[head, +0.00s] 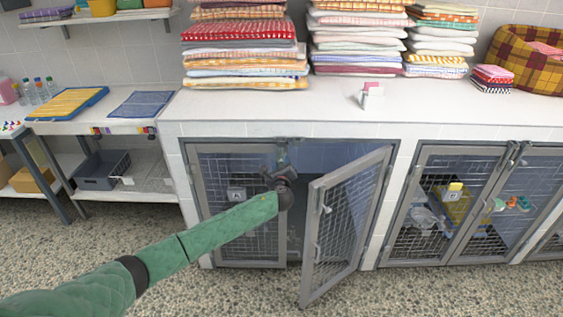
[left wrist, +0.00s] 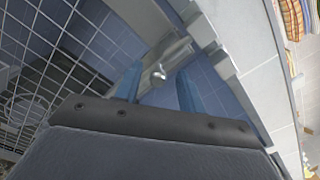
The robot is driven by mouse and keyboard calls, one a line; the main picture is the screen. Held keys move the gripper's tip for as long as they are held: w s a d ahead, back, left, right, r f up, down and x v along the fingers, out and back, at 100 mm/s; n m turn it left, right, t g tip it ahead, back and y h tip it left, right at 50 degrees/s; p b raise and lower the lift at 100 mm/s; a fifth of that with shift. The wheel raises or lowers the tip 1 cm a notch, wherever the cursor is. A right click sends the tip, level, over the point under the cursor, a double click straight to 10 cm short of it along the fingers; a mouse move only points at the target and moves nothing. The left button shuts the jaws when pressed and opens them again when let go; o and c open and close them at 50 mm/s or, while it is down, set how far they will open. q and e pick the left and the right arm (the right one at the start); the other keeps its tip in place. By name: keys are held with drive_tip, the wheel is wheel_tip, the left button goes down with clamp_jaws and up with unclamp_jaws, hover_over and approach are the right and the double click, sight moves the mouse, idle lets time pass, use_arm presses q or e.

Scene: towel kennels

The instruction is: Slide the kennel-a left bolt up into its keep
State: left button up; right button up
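The left kennel's left door (head: 212,178) stands in its frame, a grey-framed mesh door with a small label (head: 237,194). Its right door (head: 343,220) is swung outward. My left gripper (head: 279,176) is at the free upper edge of the left door. In the left wrist view, its two blue fingers (left wrist: 157,90) are apart, with a small metal bolt knob (left wrist: 159,73) just beyond the gap between them. The knob sits on a pale metal bracket (left wrist: 168,54) by the door's edge. I cannot tell whether the fingers touch it. My right gripper is not in view.
The open right door juts into the space right of my left gripper. A white counter (head: 330,108) with stacks of folded towels (head: 245,50) runs above. Another kennel with shut mesh doors (head: 440,205) is to the right. Speckled floor is clear in front.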

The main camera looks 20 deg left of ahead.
sight(280, 162)
use_arm(q)
drive_tip(key=shift+b+v, duration=0.4)
drive_tip(key=shift+v, duration=2.1)
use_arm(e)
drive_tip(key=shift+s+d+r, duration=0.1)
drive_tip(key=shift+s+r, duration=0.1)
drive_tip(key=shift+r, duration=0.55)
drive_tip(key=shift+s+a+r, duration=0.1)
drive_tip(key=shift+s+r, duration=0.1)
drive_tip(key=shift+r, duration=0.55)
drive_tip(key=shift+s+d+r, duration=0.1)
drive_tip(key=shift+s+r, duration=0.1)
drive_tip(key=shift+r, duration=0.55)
